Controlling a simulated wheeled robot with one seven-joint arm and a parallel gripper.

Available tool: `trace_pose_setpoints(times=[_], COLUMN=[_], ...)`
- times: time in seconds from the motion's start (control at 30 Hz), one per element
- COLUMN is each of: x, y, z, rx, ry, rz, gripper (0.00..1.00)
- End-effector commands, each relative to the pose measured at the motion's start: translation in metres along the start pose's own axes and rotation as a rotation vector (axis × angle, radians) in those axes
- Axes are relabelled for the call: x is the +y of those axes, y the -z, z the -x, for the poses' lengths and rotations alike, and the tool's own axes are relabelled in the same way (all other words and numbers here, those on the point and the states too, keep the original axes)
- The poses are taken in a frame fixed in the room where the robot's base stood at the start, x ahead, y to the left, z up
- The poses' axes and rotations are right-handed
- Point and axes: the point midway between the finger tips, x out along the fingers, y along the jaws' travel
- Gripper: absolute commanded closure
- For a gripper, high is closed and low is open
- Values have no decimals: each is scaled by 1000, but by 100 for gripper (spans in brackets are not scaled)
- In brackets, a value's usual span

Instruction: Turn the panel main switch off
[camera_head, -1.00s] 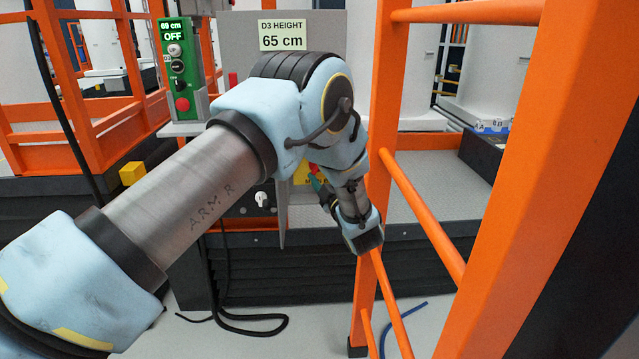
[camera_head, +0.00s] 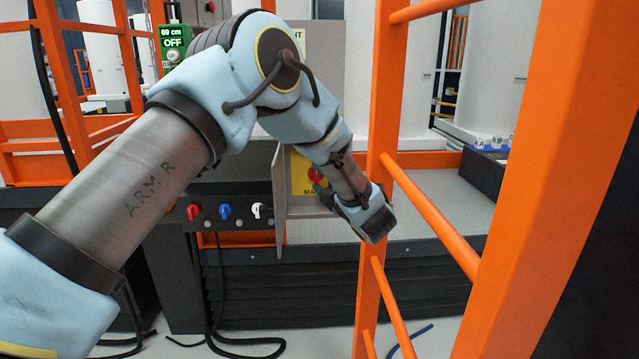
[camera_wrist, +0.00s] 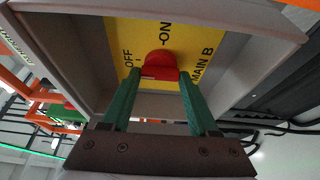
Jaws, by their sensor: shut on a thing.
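The main switch is a red knob (camera_wrist: 160,65) on a yellow plate (camera_wrist: 190,42) marked ON, OFF and MAIN B, set inside a grey box. It also shows small in the head view (camera_head: 316,175), partly hidden by my wrist. My gripper (camera_wrist: 160,79) reaches into the box, its two green fingers on either side of the knob and shut on it. In the wrist view, ON lies above the knob and OFF to its left. I cannot clearly tell which mark the knob points to.
A row of red, blue and white knobs (camera_head: 225,211) sits left of the grey box (camera_head: 290,145). An orange rail post (camera_head: 385,120) stands close right of my wrist. Cables hang below.

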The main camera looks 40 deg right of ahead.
Motion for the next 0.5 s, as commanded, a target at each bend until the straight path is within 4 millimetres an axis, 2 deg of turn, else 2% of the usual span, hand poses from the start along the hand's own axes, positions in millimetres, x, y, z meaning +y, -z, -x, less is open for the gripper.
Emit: trace_pose_setpoints(times=[0.33, 0.37, 0.5], x=[0, 0, 0], y=[0, 0, 0], z=[0, 0, 0], rx=[-1, -1, 0], ry=[2, 2, 1], rz=[2, 2, 1], gripper=[95, 38, 23])
